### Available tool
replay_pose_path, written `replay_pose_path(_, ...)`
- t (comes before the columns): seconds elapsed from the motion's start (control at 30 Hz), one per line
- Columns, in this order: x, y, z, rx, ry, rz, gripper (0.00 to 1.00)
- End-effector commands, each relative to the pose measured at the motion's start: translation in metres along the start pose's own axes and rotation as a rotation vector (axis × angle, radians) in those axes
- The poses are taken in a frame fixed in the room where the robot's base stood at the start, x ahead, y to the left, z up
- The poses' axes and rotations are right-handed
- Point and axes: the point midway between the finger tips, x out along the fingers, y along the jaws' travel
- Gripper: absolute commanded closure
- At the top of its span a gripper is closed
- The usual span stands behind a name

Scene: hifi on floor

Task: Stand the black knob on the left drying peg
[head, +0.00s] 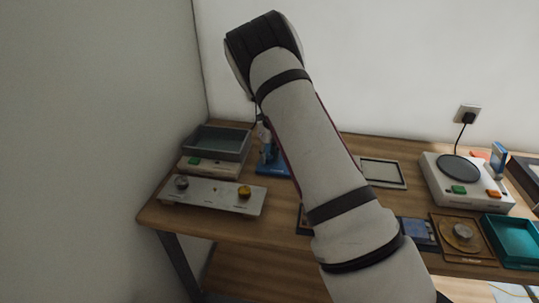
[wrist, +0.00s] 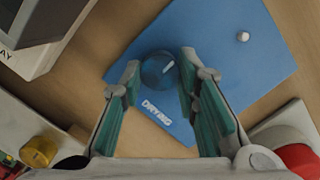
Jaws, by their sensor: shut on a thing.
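The blue drying stand (wrist: 225,75), lettered DRYING, fills the middle of the wrist view; it also shows left of my arm in the head view (head: 272,168). A pale peg (wrist: 242,36) stands bare at its upper right. My gripper (wrist: 160,65) is over the stand's left part, its teal-padded fingers on both sides of a round, glossy dark thing (wrist: 157,70), tinted blue, which I take for the black knob. No second peg shows; the knob may cover it. I cannot tell whether the knob touches the stand. In the head view my arm mostly hides the gripper.
A white hotplate device (head: 467,186) and a teal tray (head: 514,238) are at right.

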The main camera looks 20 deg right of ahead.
Motion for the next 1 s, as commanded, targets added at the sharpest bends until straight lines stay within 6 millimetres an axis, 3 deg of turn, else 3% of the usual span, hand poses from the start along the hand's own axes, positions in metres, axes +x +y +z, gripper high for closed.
replay_pose_path(0.2,0.004,0.0,-0.001,0.0,0.001,0.001,0.9)
replay_pose_path(0.23,0.003,0.0,-0.001,0.0,0.001,0.001,0.64)
replay_pose_path(0.3,0.003,0.0,-0.001,0.0,0.001,0.0,0.51)
replay_pose_path(0.7,-0.003,0.0,0.0,-0.001,-0.001,-0.001,0.51)
replay_pose_path(0.83,-0.02,0.0,0.001,-0.001,-0.002,-0.001,0.51)
replay_pose_path(1.0,-0.056,0.0,0.002,-0.002,-0.004,-0.001,0.51)
